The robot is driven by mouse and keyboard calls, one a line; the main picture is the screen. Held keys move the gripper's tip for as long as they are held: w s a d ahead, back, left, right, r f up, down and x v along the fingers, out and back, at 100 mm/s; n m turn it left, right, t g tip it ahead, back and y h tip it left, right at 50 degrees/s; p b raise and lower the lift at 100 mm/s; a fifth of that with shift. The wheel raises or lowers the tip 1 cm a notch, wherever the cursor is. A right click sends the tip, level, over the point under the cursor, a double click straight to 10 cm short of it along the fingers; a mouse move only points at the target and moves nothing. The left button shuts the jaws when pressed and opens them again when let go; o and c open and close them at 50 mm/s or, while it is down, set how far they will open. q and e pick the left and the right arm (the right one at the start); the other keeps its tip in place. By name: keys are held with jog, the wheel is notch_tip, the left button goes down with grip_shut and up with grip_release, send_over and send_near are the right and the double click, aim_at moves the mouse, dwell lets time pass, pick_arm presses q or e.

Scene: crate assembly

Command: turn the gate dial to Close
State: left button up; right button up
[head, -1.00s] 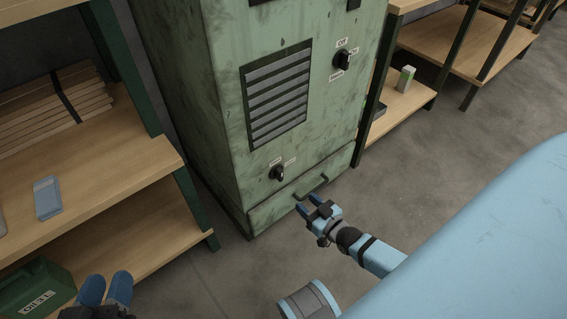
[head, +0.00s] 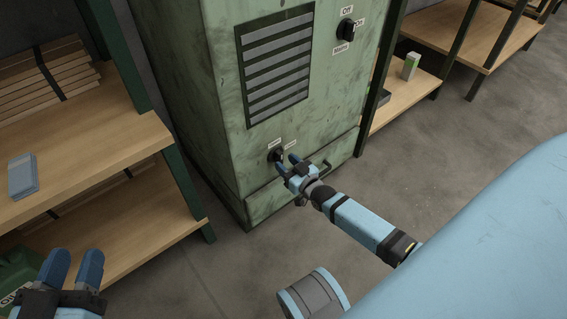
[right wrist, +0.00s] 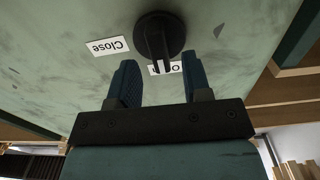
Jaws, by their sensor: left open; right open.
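The gate dial (head: 274,155) is a black knob low on the green cabinet (head: 222,120). It also shows in the right wrist view (right wrist: 157,36), where its white pointer mark is at the label beginning with "O" (right wrist: 160,69), partly hidden by the knob. The "Close" label (right wrist: 107,46) sits to the left there, upside down. My right gripper (head: 286,163) is open in front of the dial; in the right wrist view its fingers (right wrist: 170,72) are apart on either side of the knob's lower end, seemingly just short of it. My left gripper (head: 73,268) is open and empty at the lower left.
A second dial (head: 347,30) with Off, On and Mains labels is higher on the cabinet. A wooden shelf (head: 100,165) stands left; the floor to the right is clear.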

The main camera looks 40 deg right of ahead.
jog(key=shift+w, duration=0.75)
pick_arm(q)
jog(key=shift+w+a+r+m, duration=0.15)
jog(key=shift+w+m, duration=0.05)
jog(key=shift+m, duration=0.1)
pick_arm(e)
jog(key=shift+w, duration=0.15)
jog(key=shift+c, duration=0.3)
grip_shut()
